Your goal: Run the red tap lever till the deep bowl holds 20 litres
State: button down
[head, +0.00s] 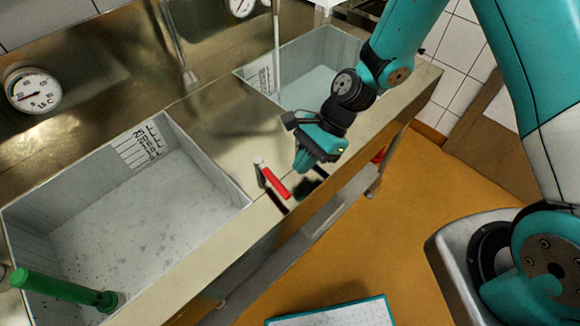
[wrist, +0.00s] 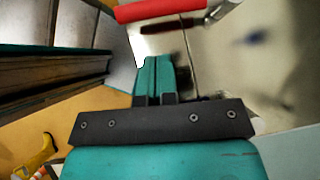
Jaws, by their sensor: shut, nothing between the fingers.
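The red tap lever (head: 273,181) stands on the steel counter between the two basins, near its front edge. It also crosses the top of the wrist view (wrist: 160,10). My gripper (head: 303,166) is shut and empty, just to the right of the lever; a gap seems to show between them. Its closed teal fingers (wrist: 155,75) point towards the lever in the wrist view. The far basin (head: 312,84) holds pale bluish water, with a scale on its wall too small to read. A thin pale vertical column (head: 276,45), pipe or running water, stands over it.
The near grey basin (head: 205,165) has a wall scale and a speckled floor; a green-handled tool (head: 60,288) lies at its front left. A round dial (head: 33,90) hangs on the back panel. Another red part (head: 378,156) shows below the counter edge.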

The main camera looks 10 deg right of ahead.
aim_at(273, 183)
jog(key=shift+s+a+f+p, duration=0.15)
jog(key=shift+s+a+p, duration=0.2)
jog(key=shift+a, duration=0.5)
jog(key=shift+s+a+f+p, duration=0.15)
jog(key=shift+s+a, duration=0.3)
jog(key=shift+a, duration=0.35)
